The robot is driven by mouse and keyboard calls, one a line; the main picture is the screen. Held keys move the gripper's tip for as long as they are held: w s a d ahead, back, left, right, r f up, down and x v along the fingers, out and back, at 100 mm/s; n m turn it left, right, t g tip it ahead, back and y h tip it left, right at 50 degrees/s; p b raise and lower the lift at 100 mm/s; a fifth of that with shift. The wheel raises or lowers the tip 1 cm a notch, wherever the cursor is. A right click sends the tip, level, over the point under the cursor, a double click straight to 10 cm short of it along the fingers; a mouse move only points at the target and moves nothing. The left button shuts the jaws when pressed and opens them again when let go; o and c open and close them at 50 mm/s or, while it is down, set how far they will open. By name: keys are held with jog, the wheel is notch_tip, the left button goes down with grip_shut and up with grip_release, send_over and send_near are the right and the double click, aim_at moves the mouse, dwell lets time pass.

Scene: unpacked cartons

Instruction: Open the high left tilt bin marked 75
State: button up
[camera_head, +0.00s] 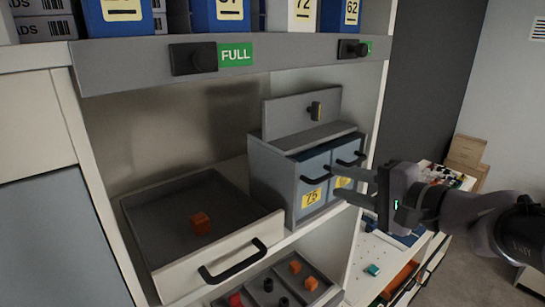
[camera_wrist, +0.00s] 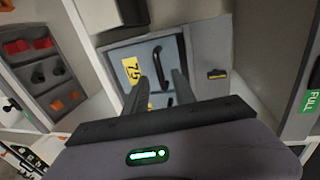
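The tilt bin marked 75 (camera_head: 311,183) is the left of two blue bins side by side in a grey housing on the shelf. Its front looks shut. It has a black bar handle (camera_head: 318,179) above a yellow label (camera_head: 311,198). In the wrist view, the label (camera_wrist: 132,71) and black handle (camera_wrist: 184,52) appear turned sideways. My gripper (camera_head: 338,181) is open and empty, in front of the bins and right of the handle. It partly hides the right bin. In the wrist view, my fingers (camera_wrist: 158,86) reach toward the bin fronts, apart from each other.
A grey tray (camera_head: 262,300) of small parts lies below. A grey shelf rail (camera_head: 130,70) with dark knobs and a green FULL label (camera_head: 235,54) runs above the housing.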

aim_at(327, 178)
jog(key=x, duration=0.4)
jog(key=shift+p, duration=0.3)
jog(key=shift+s, duration=0.1)
grip_shut()
dwell(1.0)
